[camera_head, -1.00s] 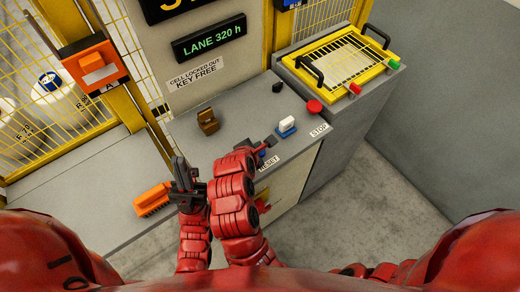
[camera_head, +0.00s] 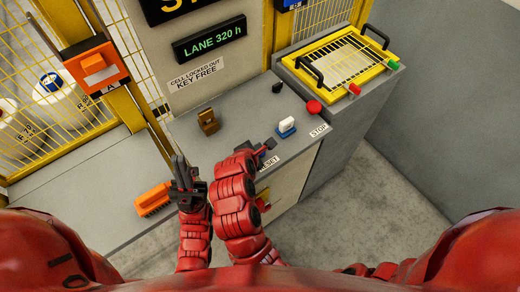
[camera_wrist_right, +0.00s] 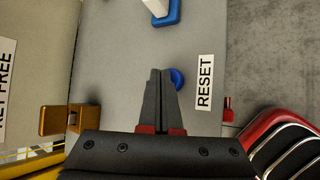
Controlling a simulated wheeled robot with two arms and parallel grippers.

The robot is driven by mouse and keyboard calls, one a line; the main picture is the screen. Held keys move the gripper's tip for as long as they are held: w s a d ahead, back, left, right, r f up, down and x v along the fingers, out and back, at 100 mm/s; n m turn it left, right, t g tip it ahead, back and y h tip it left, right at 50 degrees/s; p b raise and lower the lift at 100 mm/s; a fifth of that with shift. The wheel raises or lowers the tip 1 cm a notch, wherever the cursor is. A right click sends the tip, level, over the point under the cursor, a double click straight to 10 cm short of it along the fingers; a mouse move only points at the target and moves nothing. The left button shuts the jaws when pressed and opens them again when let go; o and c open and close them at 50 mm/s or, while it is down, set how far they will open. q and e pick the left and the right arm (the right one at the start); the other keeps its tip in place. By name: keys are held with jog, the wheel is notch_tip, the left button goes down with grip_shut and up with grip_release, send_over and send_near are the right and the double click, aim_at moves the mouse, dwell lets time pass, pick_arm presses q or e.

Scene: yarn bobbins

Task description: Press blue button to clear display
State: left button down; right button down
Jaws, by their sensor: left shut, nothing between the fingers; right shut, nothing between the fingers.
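The blue button (camera_wrist_right: 178,78) shows in the right wrist view as a round blue cap next to the RESET label (camera_wrist_right: 204,82). My right gripper (camera_wrist_right: 161,75) is shut and empty, its fingertips overlapping the button's left edge in that view. I cannot tell whether they touch it. In the head view my right gripper (camera_head: 267,146) is over the console near the partly covered RESET label (camera_head: 269,163). My left gripper (camera_head: 179,163) is shut and empty, upright to the left of the right arm. The display (camera_head: 209,38) reads LANE 320 h in green.
A blue-based white switch (camera_head: 286,126), a red stop button (camera_head: 313,107) and a brass block (camera_head: 208,122) stand on the grey console. A yellow-framed grid tray (camera_head: 345,60) is at the back right. An orange brush-like object (camera_head: 153,199) lies at the left.

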jog(key=shift+f, duration=0.5)
dwell(0.6)
jog(key=shift+r+p, duration=0.95)
jog(key=shift+p, duration=0.4)
notch_tip(320, 180, up, 5)
jog(key=p, duration=0.6)
jog(key=shift+s+f, duration=0.1)
